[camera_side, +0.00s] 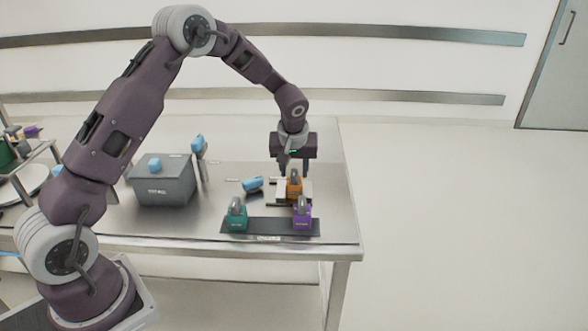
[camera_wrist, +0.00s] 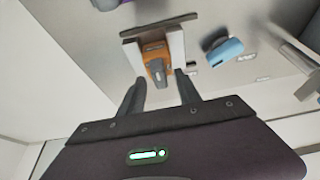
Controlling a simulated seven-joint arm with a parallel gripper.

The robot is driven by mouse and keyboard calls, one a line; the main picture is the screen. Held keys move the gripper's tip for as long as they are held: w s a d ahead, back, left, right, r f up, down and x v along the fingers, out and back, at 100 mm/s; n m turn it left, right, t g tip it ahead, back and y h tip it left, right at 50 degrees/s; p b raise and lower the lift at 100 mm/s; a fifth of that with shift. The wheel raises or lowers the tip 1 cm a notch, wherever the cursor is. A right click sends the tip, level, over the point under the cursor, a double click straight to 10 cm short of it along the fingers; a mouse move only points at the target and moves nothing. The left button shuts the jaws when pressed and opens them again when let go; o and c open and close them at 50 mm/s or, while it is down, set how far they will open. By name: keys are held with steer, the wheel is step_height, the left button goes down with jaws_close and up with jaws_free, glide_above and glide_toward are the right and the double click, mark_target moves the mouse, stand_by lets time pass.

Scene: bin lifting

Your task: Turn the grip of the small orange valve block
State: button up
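The small orange valve block (camera_side: 294,187) sits between two light jaws of a holder on the steel table. Its grey grip stands on top, and in the wrist view the orange block (camera_wrist: 153,62) with its grip (camera_wrist: 159,76) lies just beyond my fingertips. My gripper (camera_side: 296,168) hangs pointing down above and slightly behind the block. In the wrist view my gripper (camera_wrist: 161,82) has its two dark fingers apart with nothing between them, one on each side of the line to the grip. I cannot tell the exact height gap.
A green block (camera_side: 237,218) and a purple block (camera_side: 302,217) stand on a dark strip (camera_side: 268,227) in front. A blue-handled object (camera_side: 252,184) lies left of the holder. A grey bin (camera_side: 163,187) and an upright blue-topped post (camera_side: 198,146) stand farther left.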

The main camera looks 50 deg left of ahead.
steer(key=shift+c, duration=0.2)
jaws_close()
steer(key=shift+m, duration=0.4)
steer(key=m, duration=0.2)
steer(key=m+t+h, duration=0.1)
steer(key=m, duration=0.1)
steer(key=shift+s+a+h, duration=0.15)
steer(key=shift+h, duration=0.15)
steer(key=m, duration=0.2)
steer(key=m+h, duration=0.1)
steer(key=m, duration=0.1)
steer(key=shift+a+h, duration=0.15)
steer(key=shift+h, duration=0.15)
steer(key=m+h, duration=0.1)
steer(key=m, duration=0.3)
steer(key=shift+a+m+h, duration=0.1)
steer(key=shift+m+h, duration=0.3)
steer(key=shift+a+m+g+h, duration=0.1)
steer(key=shift+m+g+h, duration=0.45)
steer(key=shift+m, duration=1.75)
steer(key=shift+o, duration=0.2)
jaws_free()
